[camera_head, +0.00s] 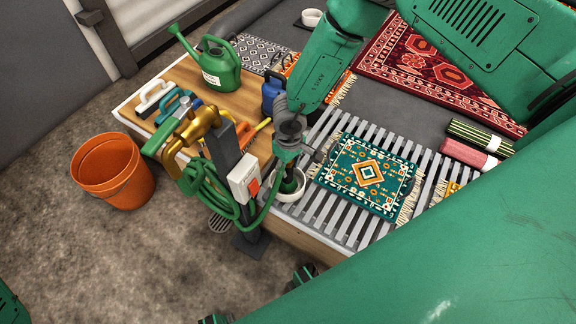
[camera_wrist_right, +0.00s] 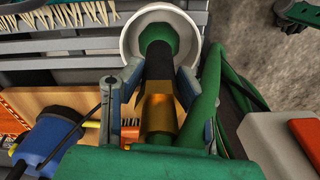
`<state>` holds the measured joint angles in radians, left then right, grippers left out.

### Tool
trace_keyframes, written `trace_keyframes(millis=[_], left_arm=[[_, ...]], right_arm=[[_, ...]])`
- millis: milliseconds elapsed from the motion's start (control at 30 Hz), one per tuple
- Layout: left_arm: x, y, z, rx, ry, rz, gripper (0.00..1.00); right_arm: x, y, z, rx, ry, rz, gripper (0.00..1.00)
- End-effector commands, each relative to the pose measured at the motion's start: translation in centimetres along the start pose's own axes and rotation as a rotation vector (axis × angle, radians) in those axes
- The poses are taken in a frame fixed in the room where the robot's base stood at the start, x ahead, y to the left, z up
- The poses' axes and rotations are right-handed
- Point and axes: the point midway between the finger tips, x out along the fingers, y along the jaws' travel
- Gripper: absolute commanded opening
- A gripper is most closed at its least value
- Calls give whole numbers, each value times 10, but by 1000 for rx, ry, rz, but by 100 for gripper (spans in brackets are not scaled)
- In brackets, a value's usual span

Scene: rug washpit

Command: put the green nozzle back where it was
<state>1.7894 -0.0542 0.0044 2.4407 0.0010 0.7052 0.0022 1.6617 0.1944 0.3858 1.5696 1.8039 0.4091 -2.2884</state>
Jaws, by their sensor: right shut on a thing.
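The green nozzle (camera_head: 291,182) has a green head, a black barrel and a brass collar in the right wrist view (camera_wrist_right: 158,82). My right gripper (camera_head: 290,150) is shut on it, with a finger on each side of the collar. The nozzle points down, its head within the rim of a round white cup (camera_wrist_right: 129,38) at the grate's edge; the cup also shows in the head view (camera_head: 289,196). I cannot tell whether the head touches the cup's bottom. A green hose (camera_head: 203,187) loops beside the post. My left gripper is not clearly seen.
A dark post (camera_head: 222,150) with a brass hook (camera_head: 200,120) and a white box (camera_head: 244,178) stands close left of the gripper. A patterned rug (camera_head: 352,160) lies on the slats. A green watering can (camera_head: 221,68), blue jug (camera_head: 270,92) and orange bucket (camera_head: 112,168) are left.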

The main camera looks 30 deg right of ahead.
Motion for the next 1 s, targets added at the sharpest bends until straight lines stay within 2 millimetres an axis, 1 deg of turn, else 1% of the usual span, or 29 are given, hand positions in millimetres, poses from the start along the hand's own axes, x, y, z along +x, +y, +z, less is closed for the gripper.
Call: trace_keyframes(millis=[33,67,100,367,467,567,900,1000], left_arm=[[1,0,0,1,0,0,0],[1,0,0,1,0,0,0],[1,0,0,1,0,0,0],[0,0,0,1,0,0,0],[-2,0,0,0,0,0,0],[-6,0,0,0,0,0,0],[-30,0,-2,1,0,0,0],[-35,0,-2,1,0,0,0]], right_arm=[[2,0,0,0,-1,0,32],[1,-1,0,0,-1,1,43],[1,-1,0,0,-2,2,50],[0,-2,-1,-1,-2,4,50],[-4,-2,-1,0,-1,3,50],[-16,-1,-1,0,0,1,50],[-88,-1,-1,2,0,1,50],[-104,-1,-1,1,-1,2,50]])
